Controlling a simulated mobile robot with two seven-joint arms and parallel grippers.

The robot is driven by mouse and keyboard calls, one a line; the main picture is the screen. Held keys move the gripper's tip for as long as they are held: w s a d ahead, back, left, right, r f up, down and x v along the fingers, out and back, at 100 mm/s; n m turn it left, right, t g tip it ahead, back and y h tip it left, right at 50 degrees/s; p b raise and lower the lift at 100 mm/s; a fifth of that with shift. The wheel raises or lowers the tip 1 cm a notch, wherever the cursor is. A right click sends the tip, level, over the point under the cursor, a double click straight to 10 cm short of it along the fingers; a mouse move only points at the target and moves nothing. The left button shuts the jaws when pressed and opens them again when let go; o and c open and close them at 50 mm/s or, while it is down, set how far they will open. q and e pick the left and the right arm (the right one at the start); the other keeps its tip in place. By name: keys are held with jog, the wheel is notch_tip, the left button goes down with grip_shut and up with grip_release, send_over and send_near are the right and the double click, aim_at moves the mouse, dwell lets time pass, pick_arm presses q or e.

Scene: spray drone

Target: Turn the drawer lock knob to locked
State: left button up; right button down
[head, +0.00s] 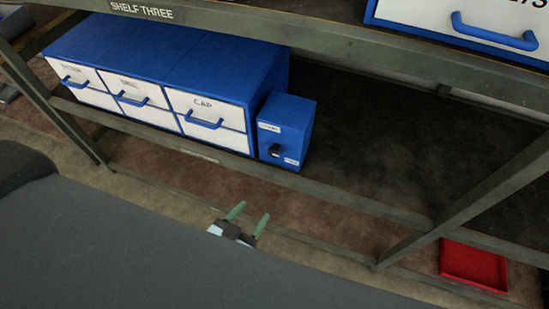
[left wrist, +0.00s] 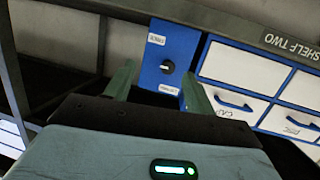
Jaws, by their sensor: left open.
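The black lock knob (head: 275,150) is on the front of a small blue box (head: 299,118), beside the white-fronted drawers (head: 205,115). Small white labels sit above and below the knob; I cannot read them for sure. In the left wrist view the knob (left wrist: 167,66) has a pale mark pointing roughly left in the picture. My left gripper (head: 253,210) is open and empty, below and in front of the box, apart from the knob. In the left wrist view its two green fingers (left wrist: 158,82) stand either side of the knob in the picture. My right gripper is not in view.
A shelf beam (head: 330,200) runs below the box, with uprights at left and right. The shelf surface (head: 400,130) right of the box is bare. A red tray (head: 472,266) lies low at the right. A blue-handled drawer (head: 470,20) is at the upper right.

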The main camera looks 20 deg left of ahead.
aim_at(273, 154)
pick_arm(q)
jog(key=shift+w+a+r+n+t+y+b, duration=0.1)
jog(key=shift+w+r+n+t+y+b, duration=0.25)
jog(key=shift+w, duration=2.4)
jog(key=shift+w+r+n+t+y+b, duration=0.1)
jog(key=shift+w+r+t+y+b, duration=0.45)
jog(key=shift+w, duration=2.25)
jog(key=shift+w+a+r+n+t+y+b, duration=0.1)
jog(key=shift+w+r+n+t+y+b, duration=0.35)
jog(key=shift+w, duration=2.3)
jog(key=shift+f, duration=0.15)
jog(key=shift+c, duration=0.4)
jog(key=c, duration=0.9)
